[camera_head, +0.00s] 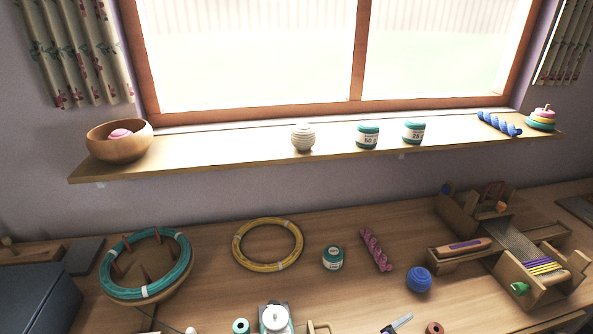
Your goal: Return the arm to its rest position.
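My arm and gripper do not show in the head camera view. The view holds a long wooden table (212,262) with sewing and yarn things on it. Above it is a narrow wooden shelf (230,148) under a window. Nothing in this view shows where my arm stands or whether the gripper is open.
On the shelf stand a wooden bowl (132,147), a cream ball (303,137) and teal-banded spools (368,136). On the table lie a teal ring of yarn on a pegged stand (148,291), a yellow ring (236,252), a blue ball (419,280) and a small loom (543,285).

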